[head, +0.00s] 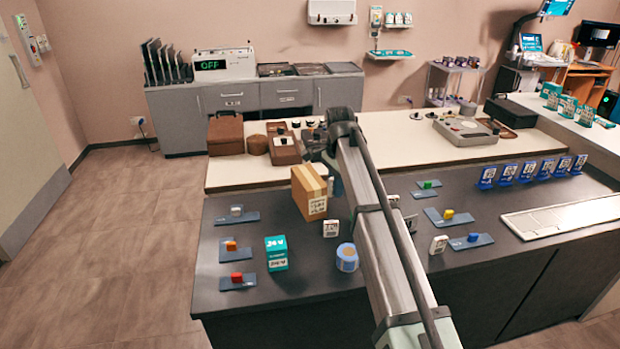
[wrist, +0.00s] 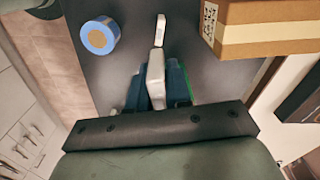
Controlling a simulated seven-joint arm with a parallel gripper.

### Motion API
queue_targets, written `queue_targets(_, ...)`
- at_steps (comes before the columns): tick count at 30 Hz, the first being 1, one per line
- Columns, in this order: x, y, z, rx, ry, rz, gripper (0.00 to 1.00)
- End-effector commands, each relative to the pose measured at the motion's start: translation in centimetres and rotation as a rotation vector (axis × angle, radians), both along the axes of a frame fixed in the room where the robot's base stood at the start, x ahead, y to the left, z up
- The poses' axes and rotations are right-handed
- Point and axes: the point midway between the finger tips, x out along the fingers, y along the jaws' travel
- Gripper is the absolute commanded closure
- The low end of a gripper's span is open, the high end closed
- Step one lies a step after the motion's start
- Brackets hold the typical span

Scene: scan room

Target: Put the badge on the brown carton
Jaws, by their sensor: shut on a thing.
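In the wrist view my gripper (wrist: 158,85) is shut on a white, slim thing that I take for the badge (wrist: 157,65), seen almost edge-on between the blue fingers. The brown carton (head: 309,192) stands on the dark counter left of my arm in the head view. It also shows at the upper right of the wrist view (wrist: 265,40), right of my gripper and apart from the badge. In the head view my gripper and the held badge are hidden behind my arm.
A white upright tag (head: 330,229) stands between the carton and a blue tape roll (head: 347,257). A teal box (head: 276,253) is to the left. Several small trays with coloured blocks lie around. Another white tag (head: 438,244) stands right of my arm.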

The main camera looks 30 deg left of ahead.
Motion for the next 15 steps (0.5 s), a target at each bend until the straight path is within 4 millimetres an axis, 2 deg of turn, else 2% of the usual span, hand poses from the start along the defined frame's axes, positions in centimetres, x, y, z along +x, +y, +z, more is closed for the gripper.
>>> queue_targets(1,1.1,2.9,1.1,0.001,0.0,0.014,1.0)
queue_targets(7,3.8,10.4,4.6,0.001,0.0,0.015,1.0)
queue_targets(9,5.3,12.3,5.6,0.0,0.0,-0.008,1.0)
queue_targets(12,7.4,14.2,6.7,0.0,0.0,-0.057,1.0)
queue_targets(15,8.3,15.1,7.1,0.0,0.0,-0.12,1.0)
